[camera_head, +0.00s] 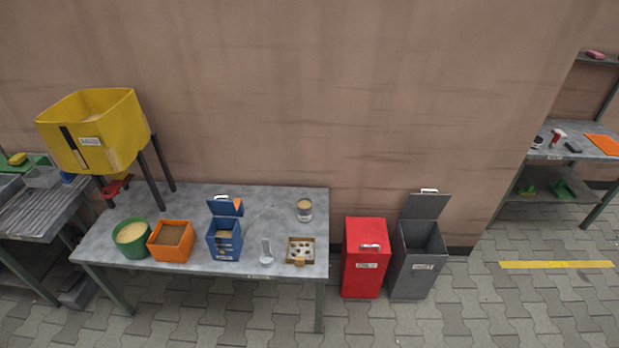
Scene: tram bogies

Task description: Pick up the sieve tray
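A small shallow tan tray (301,250) sits on the right end of the grey metal table (265,202). It has pale spots or pieces inside and a small tan block at its front edge. It may be the sieve tray, but it is too small in view to be sure. An orange square container (171,241) filled with brown grains stands further left on the same table. Neither of my grippers is in view.
The table also holds a green tub (131,238), an open blue box (224,240), a clear beaker (266,252) and a can (304,210). A yellow hopper (95,130) rises at left. Red (364,257) and grey (418,258) bins stand right. Paved floor in front is clear.

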